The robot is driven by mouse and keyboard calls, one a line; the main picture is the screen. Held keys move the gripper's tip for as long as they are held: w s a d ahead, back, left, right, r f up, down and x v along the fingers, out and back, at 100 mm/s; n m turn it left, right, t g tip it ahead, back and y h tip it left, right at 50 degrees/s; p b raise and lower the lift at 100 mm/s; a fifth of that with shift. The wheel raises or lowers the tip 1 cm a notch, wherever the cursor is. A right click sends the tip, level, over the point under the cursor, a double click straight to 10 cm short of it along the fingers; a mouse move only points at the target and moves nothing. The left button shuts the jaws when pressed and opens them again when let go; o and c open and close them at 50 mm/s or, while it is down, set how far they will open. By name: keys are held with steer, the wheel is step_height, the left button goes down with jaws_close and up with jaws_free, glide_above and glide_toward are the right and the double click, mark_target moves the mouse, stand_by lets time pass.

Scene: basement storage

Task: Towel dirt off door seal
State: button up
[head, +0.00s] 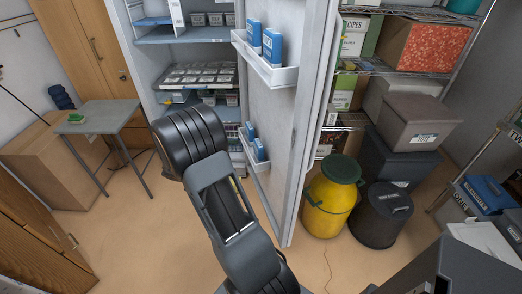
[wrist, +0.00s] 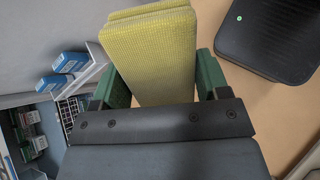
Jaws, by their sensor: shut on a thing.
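My gripper (wrist: 158,84) is shut on a folded yellow towel (wrist: 150,55), held between its green fingers in the wrist view. In the wrist view a door shelf with blue cartons (wrist: 70,62) is left of the towel. I see no contact between towel and door.
The open fridge holds trays (head: 200,75) of containers. A small grey table (head: 112,116) with a green item stands at left. A yellow barrel (head: 328,205), a dark bin (head: 382,222) and storage boxes (head: 415,115) crowd the right. Floor is free in front of the fridge.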

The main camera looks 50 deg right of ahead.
steer(key=s+d+r+g+h, duration=0.1)
steer(key=s+d+r+h, duration=0.1)
steer(key=d, duration=0.4)
steer(key=s+d+r+n+g+h+b, duration=0.1)
steer(key=s+d+r+h, duration=0.2)
steer(key=d+r, duration=0.3)
steer(key=s+d+r+g+h+b, duration=0.1)
steer(key=s+d+r+h, duration=0.1)
steer(key=d, duration=0.4)
steer(key=shift+s+d+r+n+g+h, duration=0.2)
steer(key=shift+s+r+n+g+h, duration=0.2)
steer(key=shift+s+r, duration=0.5)
steer(key=shift+x, duration=1)
steer(key=shift+r, duration=0.1)
